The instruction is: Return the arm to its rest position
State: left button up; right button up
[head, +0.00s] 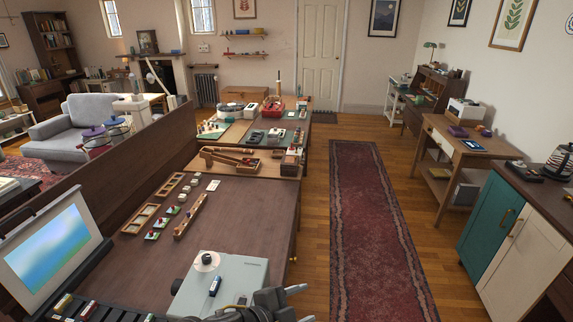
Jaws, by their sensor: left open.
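My left gripper (301,304) is at the bottom edge of the head view, right of a pale grey box. Its two pale fingertips point right and stand apart, with nothing visible between them. They appear over the floor just past the near right side of the dark table (245,205); the exact height is hard to tell. Most of the left arm is cut off by the lower frame edge. My right gripper is not in view.
Wooden trays (140,218), small blocks and a tilted screen (52,248) are further left. The floor with the red runner (365,215) is clear to the right, before the teal cabinet (487,222).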

pick_arm(q)
jog(key=s+a+f+n+g+y, duration=0.25)
jog(key=s+a+f+n, duration=0.35)
jog(key=a, duration=0.3)
jog(key=s+a+f+n+g+y, duration=0.1)
jog(key=s+a+f+n+y, duration=0.4)
jog(key=s+a, duration=0.4)
jog(key=s+a+f+n+g+y, duration=0.25)
jog(key=s+a+f+n, duration=0.3)
jog(key=a, duration=0.45)
notch_tip(320, 180, down, 33)
jog(key=s+b, duration=0.3)
jog(key=b, duration=0.3)
jog(key=s+a+f+g+b, duration=0.1)
jog(key=s+f+b, duration=0.3)
jog(key=s+f, duration=1)
notch_tip(320, 180, down, 3)
jog(key=shift+s+a+f, duration=0.2)
jog(key=shift+s+a, duration=0.2)
jog(key=shift+a, duration=0.35)
jog(key=shift+s, duration=0.1)
